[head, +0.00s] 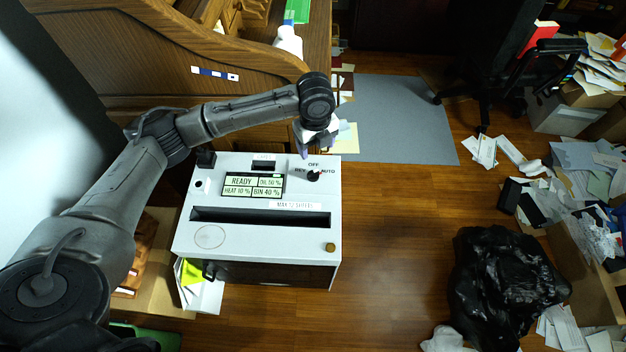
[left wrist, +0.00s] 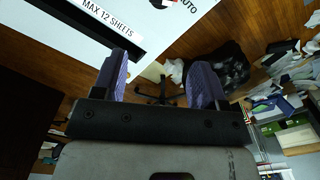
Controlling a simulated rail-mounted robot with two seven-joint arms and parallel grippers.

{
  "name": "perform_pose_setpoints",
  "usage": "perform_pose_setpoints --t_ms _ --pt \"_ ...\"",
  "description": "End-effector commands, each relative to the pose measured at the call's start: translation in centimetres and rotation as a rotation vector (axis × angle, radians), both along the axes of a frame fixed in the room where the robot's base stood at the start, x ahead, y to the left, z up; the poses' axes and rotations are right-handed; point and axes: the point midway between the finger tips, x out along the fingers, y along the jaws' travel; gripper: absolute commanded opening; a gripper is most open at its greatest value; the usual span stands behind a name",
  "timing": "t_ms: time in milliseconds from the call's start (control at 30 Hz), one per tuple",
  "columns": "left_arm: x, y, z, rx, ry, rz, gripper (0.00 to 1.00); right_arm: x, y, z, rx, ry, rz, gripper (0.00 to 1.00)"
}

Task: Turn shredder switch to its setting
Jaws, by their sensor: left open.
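The shredder (head: 305,249) is a white-topped box with a display reading READY and a long paper slot. Its black switch knob (head: 313,176) sits at the top right of the panel, among the labels REV, OFF and AUTO. I cannot tell which label it points to. Part of the knob (left wrist: 158,3) shows at the top edge of the left wrist view, beside AUTO. My left gripper (head: 304,151) is just behind the knob, near the shredder's back edge, apart from it. In the left wrist view its purple fingers (left wrist: 160,80) are spread and empty. My right gripper is out of view.
A wooden desk (head: 180,50) stands behind the shredder. A black bag (head: 505,290) and scattered papers (head: 590,170) lie on the right. An office chair (head: 490,75) stands at the back right. The wooden floor (head: 400,230) right of the shredder is clear.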

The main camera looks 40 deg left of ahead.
Motion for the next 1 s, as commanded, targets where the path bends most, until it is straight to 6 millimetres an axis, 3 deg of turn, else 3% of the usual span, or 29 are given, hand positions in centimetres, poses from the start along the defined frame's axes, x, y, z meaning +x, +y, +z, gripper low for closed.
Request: perform_pose_setpoints --t_ms 33,267,700,1000 --pt "0.2 0.5 -0.5 0.004 0.001 -0.002 0.66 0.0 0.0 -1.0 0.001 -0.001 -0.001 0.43" --pt "0.5 1.3 -1.6 0.006 0.01 -0.013 0.66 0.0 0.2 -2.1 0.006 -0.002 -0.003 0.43" --pt "0.5 1.3 -9.5 0.005 0.009 -0.014 0.66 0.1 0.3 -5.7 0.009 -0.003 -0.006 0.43" --pt "0.5 1.3 -13.1 0.006 0.008 -0.013 0.66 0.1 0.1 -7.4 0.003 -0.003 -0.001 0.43"
